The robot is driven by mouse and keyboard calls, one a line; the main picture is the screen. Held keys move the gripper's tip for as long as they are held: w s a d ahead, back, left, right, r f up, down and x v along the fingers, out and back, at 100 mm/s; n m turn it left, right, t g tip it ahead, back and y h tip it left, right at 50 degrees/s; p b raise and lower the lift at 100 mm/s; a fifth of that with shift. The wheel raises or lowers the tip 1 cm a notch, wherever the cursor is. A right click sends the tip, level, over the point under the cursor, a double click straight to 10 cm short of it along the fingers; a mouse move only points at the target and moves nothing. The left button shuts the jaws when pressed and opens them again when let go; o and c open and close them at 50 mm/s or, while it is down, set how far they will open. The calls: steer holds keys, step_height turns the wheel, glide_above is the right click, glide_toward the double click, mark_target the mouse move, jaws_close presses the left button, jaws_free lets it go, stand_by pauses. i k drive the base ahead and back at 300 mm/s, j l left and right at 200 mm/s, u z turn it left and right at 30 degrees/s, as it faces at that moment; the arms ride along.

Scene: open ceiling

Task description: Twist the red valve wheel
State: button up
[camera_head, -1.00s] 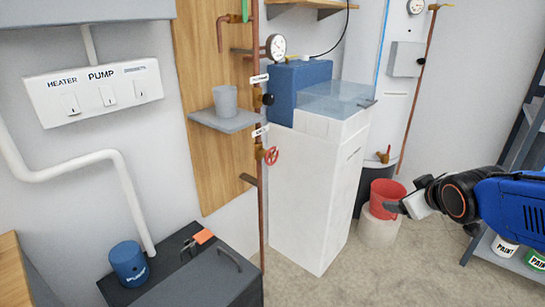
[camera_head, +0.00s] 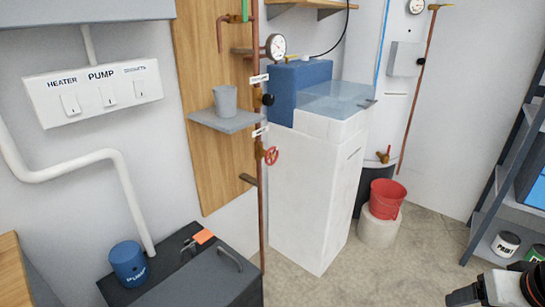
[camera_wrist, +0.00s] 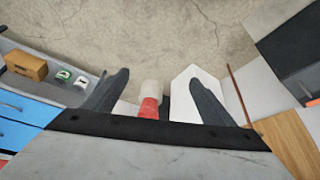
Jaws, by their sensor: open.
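The red valve wheel (camera_head: 271,156) is small and spoked. It sits on a vertical copper pipe (camera_head: 262,205) in front of the wooden board, left of the white cabinet. My gripper (camera_head: 455,298) is at the bottom right of the head view, low and far to the right of the wheel, partly cut off by the frame edge. In the wrist view my gripper (camera_wrist: 163,98) has its two dark fingers spread apart with nothing held between them. I cannot make out the wheel in the wrist view.
A white cabinet (camera_head: 310,200) with a blue box (camera_head: 300,88) stands right of the pipe. A red bucket (camera_head: 386,197) sits on a pale drum (camera_head: 377,232). A grey shelf (camera_head: 228,121) holding a cup juts out above the wheel. A dark chest (camera_head: 195,285) stands lower left. Open floor lies at centre right.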

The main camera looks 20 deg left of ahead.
mark_target(268, 153)
steer(key=i+u, duration=0.1)
steer(key=i, duration=0.3)
steer(key=i+l+z, duration=0.2)
steer(key=i, duration=0.15)
steer(key=i+l+u, duration=0.2)
steer(key=i+u, duration=0.2)
steer(key=i+l+u, duration=0.2)
steer(key=u, duration=0.2)
steer(key=l+z, duration=0.15)
